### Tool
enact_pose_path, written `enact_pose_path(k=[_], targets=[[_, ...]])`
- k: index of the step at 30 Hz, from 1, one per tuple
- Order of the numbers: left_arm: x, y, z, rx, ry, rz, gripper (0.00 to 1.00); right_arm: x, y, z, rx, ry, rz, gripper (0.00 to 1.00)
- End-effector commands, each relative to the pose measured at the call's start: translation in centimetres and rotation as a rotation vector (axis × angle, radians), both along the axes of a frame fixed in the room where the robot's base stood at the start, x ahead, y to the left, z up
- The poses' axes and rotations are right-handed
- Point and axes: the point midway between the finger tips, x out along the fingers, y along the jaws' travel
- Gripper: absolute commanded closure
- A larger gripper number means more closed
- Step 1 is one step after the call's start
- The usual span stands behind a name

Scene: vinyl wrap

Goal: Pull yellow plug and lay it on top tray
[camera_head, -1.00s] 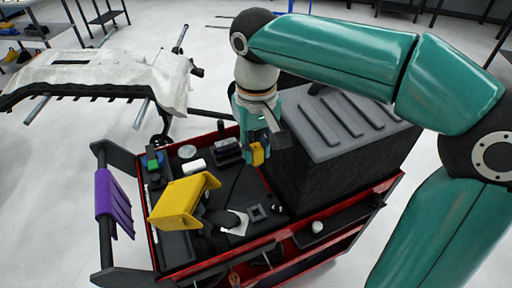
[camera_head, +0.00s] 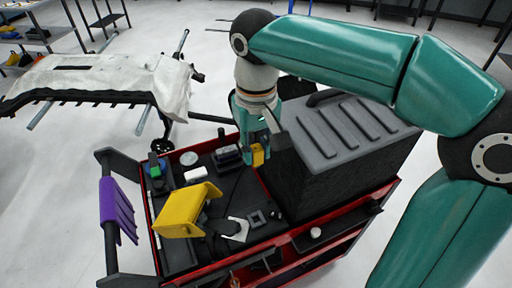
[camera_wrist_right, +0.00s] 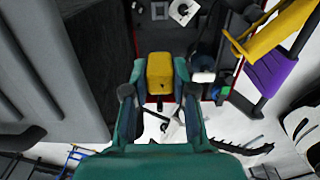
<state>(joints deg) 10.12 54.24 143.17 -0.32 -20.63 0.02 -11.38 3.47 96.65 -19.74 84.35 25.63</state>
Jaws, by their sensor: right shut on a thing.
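My right gripper (camera_head: 256,150) is shut on the yellow plug (camera_head: 258,155). In the right wrist view the plug (camera_wrist_right: 160,72) sits between the two fingers (camera_wrist_right: 159,88). In the head view the gripper points down, beside the left face of the big dark box and over the back part of the cart's top tray. The black top tray (camera_head: 230,186) has a red rim. I cannot tell from these views whether the plug touches the tray or the box. My left gripper is not in view.
The tall dark box (camera_head: 345,125) fills the tray's right side. A yellow-headed tool (camera_head: 187,212), a white roll (camera_head: 195,174) and small dark parts lie on the tray. A purple cloth (camera_head: 117,210) hangs on the cart's left handle. A covered bumper (camera_head: 100,75) stands behind.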

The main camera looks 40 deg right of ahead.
Motion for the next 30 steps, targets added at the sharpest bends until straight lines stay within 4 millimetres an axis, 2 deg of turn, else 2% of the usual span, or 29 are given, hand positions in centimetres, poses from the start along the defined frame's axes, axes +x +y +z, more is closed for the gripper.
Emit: enact_pose_path(k=[4, 16, 20, 23, 26, 29, 30], targets=[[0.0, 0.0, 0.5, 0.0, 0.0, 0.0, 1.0, 0.0, 0.0, 0.6, 0.0, 0.0, 0.0, 0.98], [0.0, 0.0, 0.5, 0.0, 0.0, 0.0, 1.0, 0.0, 0.0, 0.6, 0.0, 0.0, 0.001, 0.98], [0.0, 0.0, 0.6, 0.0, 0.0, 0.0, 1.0, 0.9, 0.2, 0.6, 0.001, 0.0, 0.012, 0.98], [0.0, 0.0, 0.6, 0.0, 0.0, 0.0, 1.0, 2.5, 0.3, 0.8, 0.001, 0.001, 0.022, 0.98], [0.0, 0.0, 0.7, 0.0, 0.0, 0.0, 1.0, 5.2, 0.8, 0.4, 0.002, 0.004, 0.044, 0.98], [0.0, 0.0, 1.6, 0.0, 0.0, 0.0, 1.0, 8.8, 1.0, -1.1, 0.002, 0.009, 0.059, 0.98], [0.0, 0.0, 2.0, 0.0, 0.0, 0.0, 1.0, 10.2, 0.8, -2.1, 0.002, 0.012, 0.063, 0.98]])
